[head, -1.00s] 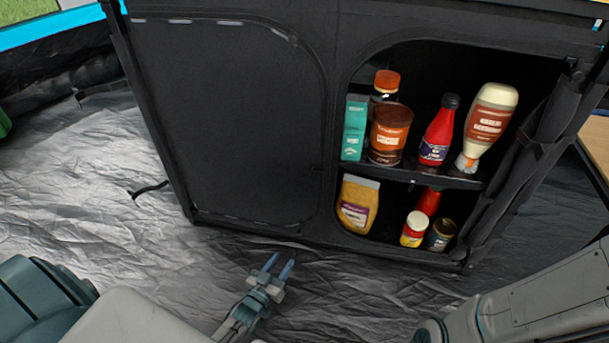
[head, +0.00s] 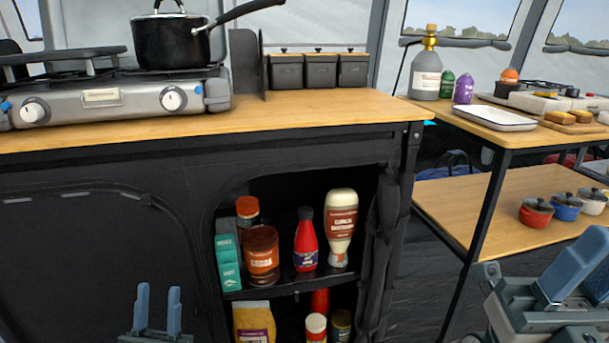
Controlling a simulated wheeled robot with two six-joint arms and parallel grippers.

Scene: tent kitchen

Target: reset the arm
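My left gripper (head: 158,306) is at the bottom left, in front of the black cabinet. Its two blue-grey fingers point up and stand apart, with nothing between them. My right gripper (head: 574,280) is at the lower right, close to the camera and cut off by the frame edge. One large blue finger shows, but the gap between its fingers cannot be made out. Neither gripper visibly touches anything.
The cabinet's open shelves (head: 290,284) hold several bottles and jars. Its wooden top (head: 300,114) carries a stove (head: 120,98), a black pot (head: 168,42) and dark canisters (head: 320,71). A wooden shelf table (head: 465,205) with small pots stands at right.

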